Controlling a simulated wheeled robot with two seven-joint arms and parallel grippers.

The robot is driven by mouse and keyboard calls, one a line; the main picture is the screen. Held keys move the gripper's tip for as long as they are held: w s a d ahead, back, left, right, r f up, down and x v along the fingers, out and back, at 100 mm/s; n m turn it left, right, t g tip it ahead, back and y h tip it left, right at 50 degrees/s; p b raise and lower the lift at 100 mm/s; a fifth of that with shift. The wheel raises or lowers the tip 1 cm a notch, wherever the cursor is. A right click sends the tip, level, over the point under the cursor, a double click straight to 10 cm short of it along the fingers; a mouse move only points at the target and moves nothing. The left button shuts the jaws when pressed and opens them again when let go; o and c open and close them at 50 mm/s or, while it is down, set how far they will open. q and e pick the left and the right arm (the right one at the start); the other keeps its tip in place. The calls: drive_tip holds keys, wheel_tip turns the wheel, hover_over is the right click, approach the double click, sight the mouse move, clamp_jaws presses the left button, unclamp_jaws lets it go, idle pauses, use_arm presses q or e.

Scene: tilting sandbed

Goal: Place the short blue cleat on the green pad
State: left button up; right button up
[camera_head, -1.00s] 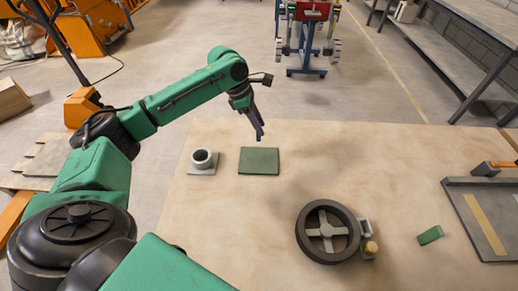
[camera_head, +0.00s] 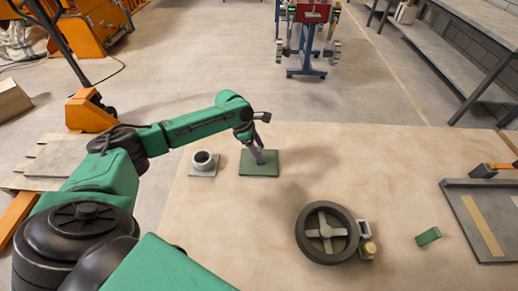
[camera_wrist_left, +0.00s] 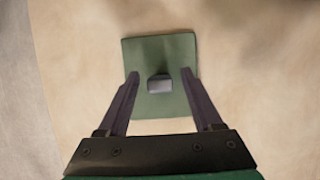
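A small grey-blue block (camera_wrist_left: 159,84), which looks like the short blue cleat, shows in the left wrist view over the middle of the green pad (camera_wrist_left: 160,48). I cannot tell for sure whether it rests on the pad. In the head view the pad (camera_head: 259,171) lies on the table, and the block is hidden behind the fingers. My left gripper (camera_wrist_left: 159,74) is open, with one finger on each side of the block and a gap on both sides. In the head view the left gripper (camera_head: 258,160) points down over the pad. My right gripper is out of view.
A grey round socket on a square plate (camera_head: 204,161) stands just left of the pad. A dark handwheel (camera_head: 327,233) with a small fitting, a loose green block (camera_head: 428,236) and a grey tray (camera_head: 455,205) lie farther right.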

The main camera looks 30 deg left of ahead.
use_arm(q)
drive_tip(key=b+v, duration=0.1)
drive_tip(key=v, duration=1.1)
drive_tip(key=shift+b, duration=0.35)
